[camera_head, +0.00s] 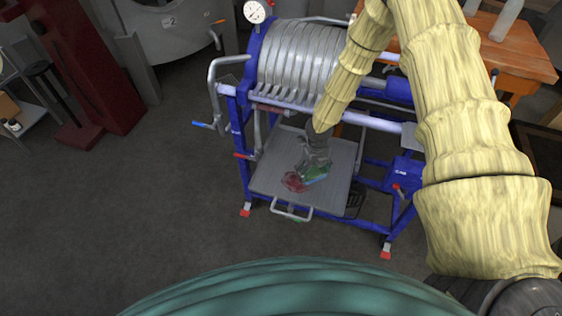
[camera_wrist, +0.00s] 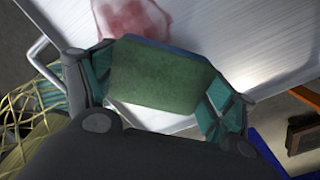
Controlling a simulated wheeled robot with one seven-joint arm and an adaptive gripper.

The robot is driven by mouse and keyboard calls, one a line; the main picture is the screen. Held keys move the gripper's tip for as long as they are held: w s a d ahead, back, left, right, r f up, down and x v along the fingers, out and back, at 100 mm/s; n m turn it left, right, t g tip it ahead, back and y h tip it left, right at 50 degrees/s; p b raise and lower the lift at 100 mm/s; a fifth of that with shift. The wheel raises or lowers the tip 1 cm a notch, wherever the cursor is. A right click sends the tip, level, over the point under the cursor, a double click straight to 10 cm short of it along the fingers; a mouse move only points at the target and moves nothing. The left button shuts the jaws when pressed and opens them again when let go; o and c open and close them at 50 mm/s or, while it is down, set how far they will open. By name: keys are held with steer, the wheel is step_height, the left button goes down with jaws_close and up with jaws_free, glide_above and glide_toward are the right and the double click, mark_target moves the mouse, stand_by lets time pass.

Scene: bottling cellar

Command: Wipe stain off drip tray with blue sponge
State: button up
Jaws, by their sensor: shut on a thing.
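The drip tray (camera_head: 272,165) is a flat grey metal sheet with a front handle, under the plate filter. A red stain (camera_head: 293,182) lies near its front middle. My gripper (camera_head: 315,167) is over the tray, just right of the stain, and shut on the sponge (camera_head: 317,173). In the wrist view the sponge (camera_wrist: 160,76) shows a green face and a blue far edge between the two fingers. The stain (camera_wrist: 135,18) shows just beyond that blue edge, partly hidden by the sponge. I cannot tell whether the sponge touches the tray.
The blue-framed plate filter (camera_head: 305,62) stands behind and above the tray, with rails and levers at its sides. An orange table (camera_head: 520,55) is at the back right. A dark red column (camera_head: 85,60) stands at the left. The floor (camera_head: 130,210) at front left is clear.

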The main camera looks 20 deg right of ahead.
steer(key=shift+r+p, duration=1.1)
steer(key=shift+r, duration=0.5)
